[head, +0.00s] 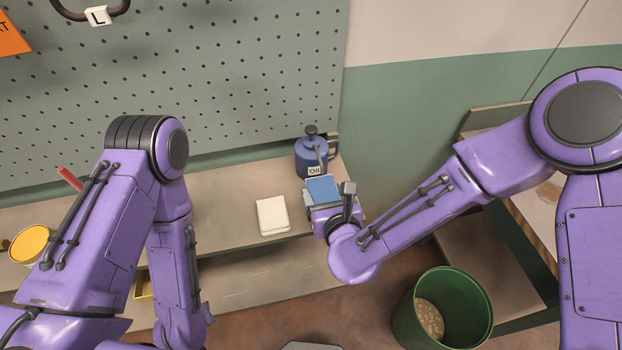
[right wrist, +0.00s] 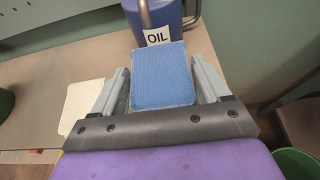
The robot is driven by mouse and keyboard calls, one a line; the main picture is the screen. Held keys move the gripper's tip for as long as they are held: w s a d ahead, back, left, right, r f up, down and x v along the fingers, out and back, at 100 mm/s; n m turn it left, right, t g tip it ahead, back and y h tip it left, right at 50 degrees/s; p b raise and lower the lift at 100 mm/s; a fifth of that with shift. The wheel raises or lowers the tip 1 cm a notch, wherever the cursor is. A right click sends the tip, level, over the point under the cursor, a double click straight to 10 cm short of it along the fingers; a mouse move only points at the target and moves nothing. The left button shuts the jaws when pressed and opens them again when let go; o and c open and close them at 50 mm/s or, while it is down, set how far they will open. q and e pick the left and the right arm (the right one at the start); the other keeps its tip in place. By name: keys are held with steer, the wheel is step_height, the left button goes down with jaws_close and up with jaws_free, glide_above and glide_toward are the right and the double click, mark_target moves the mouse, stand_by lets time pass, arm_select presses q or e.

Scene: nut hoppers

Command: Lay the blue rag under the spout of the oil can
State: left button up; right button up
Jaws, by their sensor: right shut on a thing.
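The oil can (head: 308,158) is dark blue with a black knob, a spout and a label reading "OIL"; it stands upright at the right end of the shelf. In the right wrist view its lower body (right wrist: 165,22) shows just beyond the rag. The blue rag (head: 322,189) is a folded pad, also in the right wrist view (right wrist: 162,78). My right gripper (right wrist: 162,88) is shut on the rag, its fingers at the rag's two sides, in front of the can. I cannot tell whether the rag touches the shelf. My left gripper is not in view.
A folded white cloth (head: 272,216) lies on the shelf (head: 225,200) left of the rag. A yellow-topped tin (head: 31,244) stands at the far left. A green bin (head: 442,309) stands on the floor at the lower right. The perforated board (head: 200,70) rises behind the shelf.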

mark_target(323, 200)
steer(key=shift+w+a, duration=0.1)
steer(key=shift+w, duration=0.4)
steer(key=shift+w+f, duration=0.15)
steer(key=shift+w, duration=0.05)
step_height(323, 200, down, 3)
steer(key=b, duration=0.2)
steer(key=shift+s+b, duration=0.1)
steer(key=shift+b, duration=0.2)
steer(key=shift+f, duration=0.2)
steer(key=shift+a+r, duration=0.15)
steer(key=shift+a, duration=0.05)
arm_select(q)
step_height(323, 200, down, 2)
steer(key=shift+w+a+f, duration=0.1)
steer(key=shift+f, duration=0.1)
arm_select(e)
steer(key=o, duration=1.1)
